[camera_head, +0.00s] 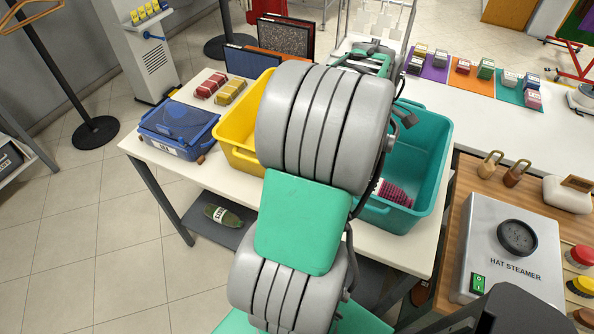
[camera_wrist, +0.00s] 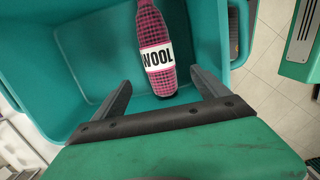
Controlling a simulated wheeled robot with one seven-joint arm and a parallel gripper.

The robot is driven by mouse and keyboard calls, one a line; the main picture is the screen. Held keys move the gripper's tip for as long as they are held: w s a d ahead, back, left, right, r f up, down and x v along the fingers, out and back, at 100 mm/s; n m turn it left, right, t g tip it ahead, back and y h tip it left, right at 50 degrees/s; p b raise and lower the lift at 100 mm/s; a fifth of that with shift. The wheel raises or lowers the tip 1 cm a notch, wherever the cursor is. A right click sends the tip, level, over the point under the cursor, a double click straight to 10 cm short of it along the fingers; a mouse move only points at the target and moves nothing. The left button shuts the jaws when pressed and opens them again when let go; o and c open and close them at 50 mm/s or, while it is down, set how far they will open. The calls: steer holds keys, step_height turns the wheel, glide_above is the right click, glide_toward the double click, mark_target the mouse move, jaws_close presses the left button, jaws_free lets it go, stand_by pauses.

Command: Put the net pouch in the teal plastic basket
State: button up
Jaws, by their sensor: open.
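A pink-and-black checked net pouch (camera_wrist: 155,50) with a white "WOOL" label is inside the teal plastic basket (camera_wrist: 82,45). In the head view, the pouch (camera_head: 394,193) shows low in the teal basket (camera_head: 431,140), near its front wall, partly hidden by my arm. My gripper (camera_wrist: 160,79) is open over the basket. Its two fingers are spread either side of the pouch's labelled end in the wrist view, with visible gaps and nothing held. My gripper is mostly hidden behind my arm in the head view.
A yellow basket (camera_head: 232,126) stands left of the teal one, with a blue lidded box (camera_head: 178,131) farther left. A green labelled pouch (camera_head: 223,215) lies on the lower shelf. A hat steamer (camera_head: 507,262) stands on the wooden counter at right.

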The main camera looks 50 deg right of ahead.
steer(key=w+a+r+t+h, duration=0.1)
steer(key=w+a+r, duration=0.2)
steer(key=w+a, duration=0.65)
steer(key=w+a+r+t, duration=0.1)
steer(key=w+a+r, duration=0.1)
steer(key=w+a, duration=0.7)
steer(key=w+a+r+m+t+y, duration=0.1)
steer(key=w+a+t, duration=0.2)
steer(key=a, duration=2)
steer(key=shift+m, duration=0.4)
steer(key=shift+r, duration=0.15)
